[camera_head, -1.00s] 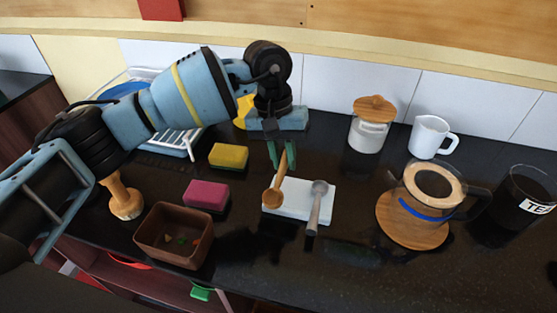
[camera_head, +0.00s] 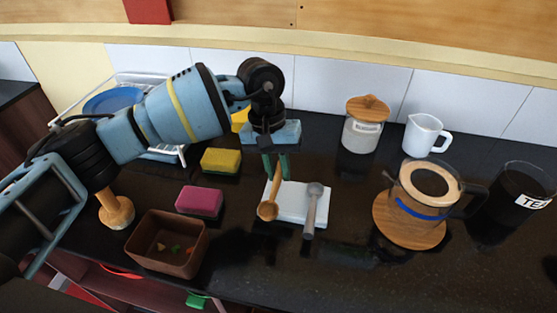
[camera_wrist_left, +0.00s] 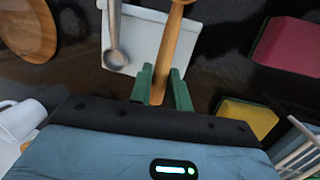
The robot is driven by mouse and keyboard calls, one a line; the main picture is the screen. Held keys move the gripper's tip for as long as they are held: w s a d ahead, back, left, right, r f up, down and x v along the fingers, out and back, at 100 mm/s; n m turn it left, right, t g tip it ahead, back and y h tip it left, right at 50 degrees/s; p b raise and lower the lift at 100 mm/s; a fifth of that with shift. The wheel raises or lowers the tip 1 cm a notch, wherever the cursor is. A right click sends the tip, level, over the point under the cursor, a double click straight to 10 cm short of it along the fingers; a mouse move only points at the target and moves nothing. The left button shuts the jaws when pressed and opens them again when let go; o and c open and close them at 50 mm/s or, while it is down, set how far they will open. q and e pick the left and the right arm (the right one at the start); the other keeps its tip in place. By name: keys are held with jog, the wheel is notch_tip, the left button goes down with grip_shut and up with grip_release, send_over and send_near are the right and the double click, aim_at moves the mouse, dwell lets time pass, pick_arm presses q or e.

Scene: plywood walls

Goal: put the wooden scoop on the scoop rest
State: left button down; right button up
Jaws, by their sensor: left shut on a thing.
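The wooden scoop (camera_head: 269,207) is in my left gripper (camera_head: 275,166), which is shut on its handle. The handle also shows between the green fingers of my left gripper (camera_wrist_left: 163,88) in the left wrist view, where the scoop's bowl is cut off. In the head view the bowl is over the left edge of the white scoop rest (camera_head: 291,213); I cannot tell whether it touches. A grey metal scoop (camera_head: 312,207) lies on the right part of the rest, beside the wooden one. My right gripper is not in view.
A pink sponge (camera_head: 200,201), a yellow sponge (camera_head: 221,160) and a brown bin (camera_head: 150,262) are left of the rest. A coffee pot on a round wooden board (camera_head: 387,222) stands right. A lidded jar (camera_head: 362,135) and white mug (camera_head: 423,136) stand behind.

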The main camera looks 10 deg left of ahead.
aim_at(278, 182)
pick_arm(q)
notch_tip(278, 182, down, 3)
jog(key=shift+r, duration=0.1)
jog(key=shift+f, duration=0.35)
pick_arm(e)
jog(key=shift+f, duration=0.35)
pick_arm(q)
jog(key=shift+f+b, duration=0.25)
jog(key=shift+b, duration=0.15)
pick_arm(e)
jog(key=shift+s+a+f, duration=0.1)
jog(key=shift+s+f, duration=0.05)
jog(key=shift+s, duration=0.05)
pick_arm(q)
jog(key=c, duration=1.2)
grip_release()
jog(key=shift+c, duration=0.2)
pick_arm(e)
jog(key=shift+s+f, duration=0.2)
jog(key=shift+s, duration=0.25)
pick_arm(q)
jog(key=shift+f, duration=0.1)
